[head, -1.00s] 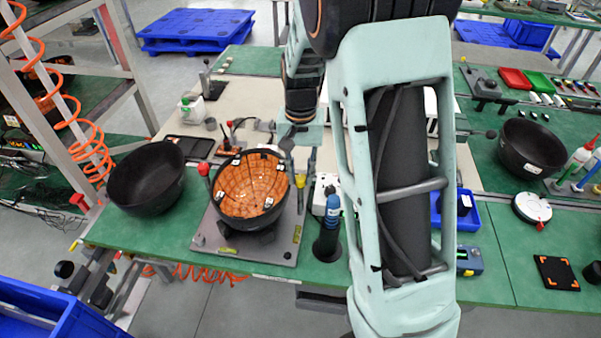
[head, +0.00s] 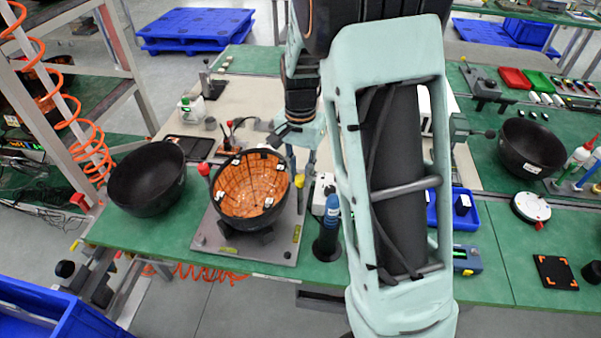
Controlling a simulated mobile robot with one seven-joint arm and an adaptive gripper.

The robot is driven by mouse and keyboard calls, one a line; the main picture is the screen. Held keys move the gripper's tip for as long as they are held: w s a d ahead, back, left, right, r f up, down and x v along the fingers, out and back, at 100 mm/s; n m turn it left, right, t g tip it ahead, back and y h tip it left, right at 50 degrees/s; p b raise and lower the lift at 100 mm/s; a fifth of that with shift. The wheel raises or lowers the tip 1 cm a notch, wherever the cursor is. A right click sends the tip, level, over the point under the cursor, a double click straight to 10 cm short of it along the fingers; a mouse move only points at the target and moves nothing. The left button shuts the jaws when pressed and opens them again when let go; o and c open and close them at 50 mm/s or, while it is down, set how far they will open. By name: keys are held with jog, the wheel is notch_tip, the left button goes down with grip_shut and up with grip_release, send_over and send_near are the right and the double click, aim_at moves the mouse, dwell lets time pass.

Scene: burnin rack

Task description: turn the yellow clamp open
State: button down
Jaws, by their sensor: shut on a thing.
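The yellow clamp (head: 299,181) shows as a small yellow knob at the right edge of the grey fixture plate (head: 285,247). My gripper (head: 300,173) reaches down to it from above, with its fingers around the knob. It is shut on the yellow clamp. The fingertips are small in the picture, and the clamp's arm and exact angle are hard to make out. A black bowl with an orange inner face (head: 250,188) sits on the fixture, just left of my gripper. A red clamp knob (head: 204,169) stands at the fixture's left side.
An empty black bowl (head: 146,180) stands left of the fixture. A dark bottle with a blue top (head: 331,212) stands close to the right, beside a white box (head: 322,187). My arm hides part of the green table and a blue bin (head: 462,217).

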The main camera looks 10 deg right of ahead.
aim_at(300, 178)
jog(key=c, duration=1.7)
grip_release()
jog(key=shift+r, duration=0.1)
notch_tip(300, 178, up, 12)
jog(key=shift+f, duration=0.1)
jog(key=shift+s, duration=0.1)
